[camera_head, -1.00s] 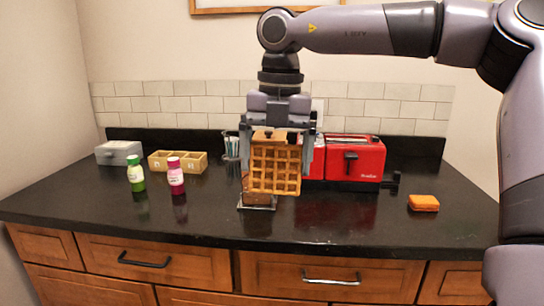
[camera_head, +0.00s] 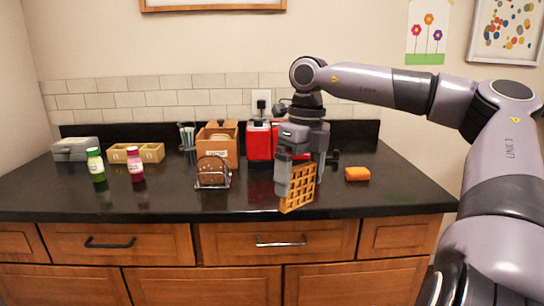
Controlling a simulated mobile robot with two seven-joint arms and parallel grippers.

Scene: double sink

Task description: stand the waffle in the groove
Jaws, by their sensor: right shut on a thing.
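The waffle (camera_head: 299,188) is a golden grid, held upright and turned at an angle over the front of the counter. My right gripper (camera_head: 287,168) is shut on its upper part. The gripper comes down from above and hides part of the waffle's left side. A small wire rack (camera_head: 214,187) stands to the left of the waffle, apart from it. A dark brown slice (camera_head: 212,170) stands upright in the rack, and any groove there is too small to make out. My left gripper is not in view.
A red toaster (camera_head: 260,142) stands behind my right arm, partly hidden. A wooden box (camera_head: 225,157) is behind the rack. An orange block (camera_head: 357,174) lies to the right. Green (camera_head: 96,166) and pink (camera_head: 136,166) bottles stand left. The front counter strip is clear.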

